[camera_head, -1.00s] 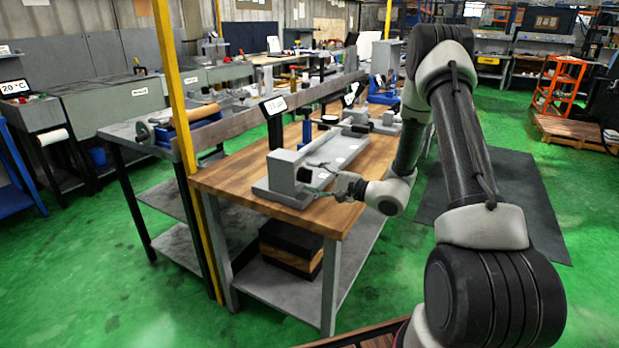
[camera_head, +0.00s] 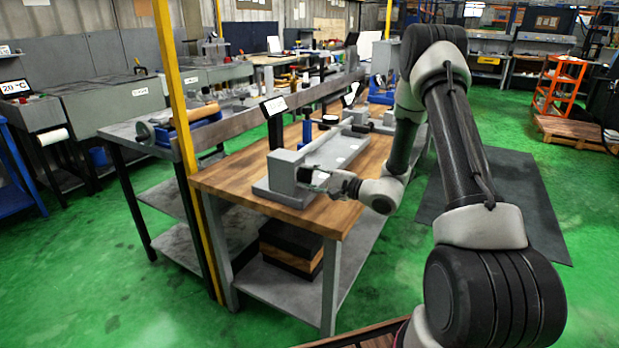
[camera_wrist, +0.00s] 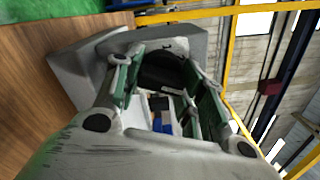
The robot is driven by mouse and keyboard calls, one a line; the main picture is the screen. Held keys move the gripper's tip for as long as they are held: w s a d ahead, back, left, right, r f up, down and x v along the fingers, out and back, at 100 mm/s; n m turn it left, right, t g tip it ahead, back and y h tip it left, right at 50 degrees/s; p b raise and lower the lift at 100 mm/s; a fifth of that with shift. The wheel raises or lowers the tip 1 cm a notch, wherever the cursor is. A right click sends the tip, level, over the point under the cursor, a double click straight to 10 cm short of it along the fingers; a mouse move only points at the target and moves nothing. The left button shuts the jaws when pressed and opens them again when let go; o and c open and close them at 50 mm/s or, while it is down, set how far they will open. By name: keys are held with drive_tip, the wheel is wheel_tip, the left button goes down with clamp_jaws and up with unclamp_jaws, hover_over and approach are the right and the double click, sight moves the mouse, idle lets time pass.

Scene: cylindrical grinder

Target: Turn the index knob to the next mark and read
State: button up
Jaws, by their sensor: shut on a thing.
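The dark index knob (camera_wrist: 160,72) sits on the end of a grey block (camera_head: 285,174), part of a long grey fixture on the wooden bench. My gripper (camera_head: 313,178) reaches in from the right at the block's near face. In the wrist view its two fingers (camera_wrist: 164,84) stand on either side of the knob, shut on it. In the head view the knob is largely hidden behind the fingers.
The fixture's grey base (camera_head: 262,190) stands on the wooden bench top (camera_head: 333,215). A small tilted display (camera_head: 274,106) stands behind it, its text too small to read. A yellow post (camera_head: 178,120) rises at the bench's left corner. Green floor is open in front.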

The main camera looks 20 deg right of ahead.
drive_tip(key=m, duration=0.4)
drive_tip(key=shift+f+m, duration=0.1)
drive_tip(key=shift+m, duration=2.1)
drive_tip(key=o, duration=1)
drive_tip(key=shift+s, duration=0.1)
drive_tip(key=v, duration=1.2)
